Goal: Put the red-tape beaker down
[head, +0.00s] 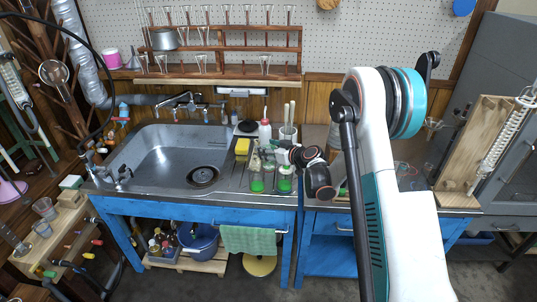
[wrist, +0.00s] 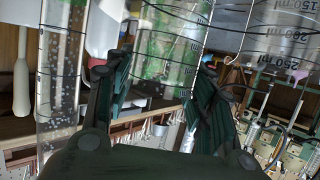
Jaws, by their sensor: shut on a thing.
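My gripper (head: 270,152) is over the right side of the sink's drainboard, low among clear glass vessels. In the wrist view, my gripper (wrist: 160,95) has its two dark ribbed fingers on either side of a clear glass beaker (wrist: 168,45), with green showing on or through it. I take this as the red-tape beaker, but no red tape can be made out. In the head view, two clear vessels with green in them, a left one (head: 257,182) and a right one (head: 285,182), are just below my gripper. I cannot tell whether the held beaker touches the drainboard.
The steel sink (head: 165,160) is empty to the left. A yellow sponge (head: 242,147) and a white bottle with a red top (head: 265,131) are close to my gripper. A graduated vessel (wrist: 285,40) and a bubbly glass tube (wrist: 60,75) crowd the wrist view.

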